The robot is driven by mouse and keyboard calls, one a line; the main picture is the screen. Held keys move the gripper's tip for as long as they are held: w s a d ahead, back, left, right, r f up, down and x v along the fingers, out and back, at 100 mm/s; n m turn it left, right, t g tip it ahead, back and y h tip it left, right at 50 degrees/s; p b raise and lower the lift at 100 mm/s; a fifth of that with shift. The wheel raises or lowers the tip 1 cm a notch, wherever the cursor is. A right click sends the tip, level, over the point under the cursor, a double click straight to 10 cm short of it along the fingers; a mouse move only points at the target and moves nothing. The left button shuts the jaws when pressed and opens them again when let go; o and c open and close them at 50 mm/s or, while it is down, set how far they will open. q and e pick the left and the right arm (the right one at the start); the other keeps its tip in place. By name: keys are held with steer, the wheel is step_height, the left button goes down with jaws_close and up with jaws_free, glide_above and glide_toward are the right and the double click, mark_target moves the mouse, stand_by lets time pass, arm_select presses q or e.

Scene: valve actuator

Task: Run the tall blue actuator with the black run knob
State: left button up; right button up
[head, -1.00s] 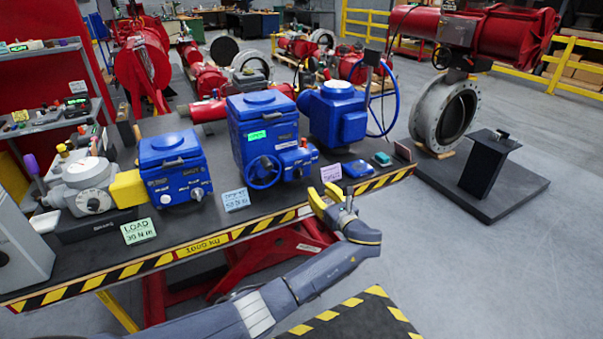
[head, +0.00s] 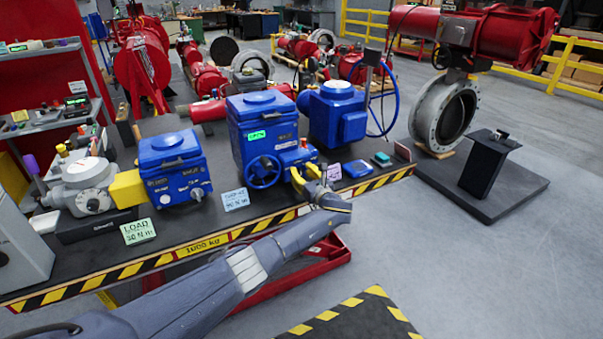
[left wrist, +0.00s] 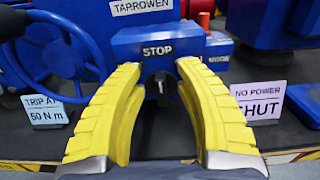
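The tall blue actuator (head: 262,122) stands on the bench, with a lit green display and a blue handwheel (head: 263,172) on its front. Its small control box shows in the left wrist view (left wrist: 200,42) with the word STOP above a black knob (left wrist: 160,84). The knob has a pale mark pointing roughly up toward STOP. My left gripper (head: 304,174) has its yellow fingers in front of this box. In the left wrist view the fingers (left wrist: 158,66) are open, one each side of the knob, with gaps visible. My right gripper is in neither view.
A shorter blue actuator (head: 173,170) stands left, and another blue actuator (head: 337,112) with a large handwheel stands right. Cards reading TRIP AT 50 N m (left wrist: 45,112) and NO POWER SHUT (left wrist: 258,102) flank the gripper. The bench has a striped front edge (head: 215,242).

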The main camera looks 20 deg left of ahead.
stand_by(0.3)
arm_select(q)
jaws_close()
stand_by(0.3)
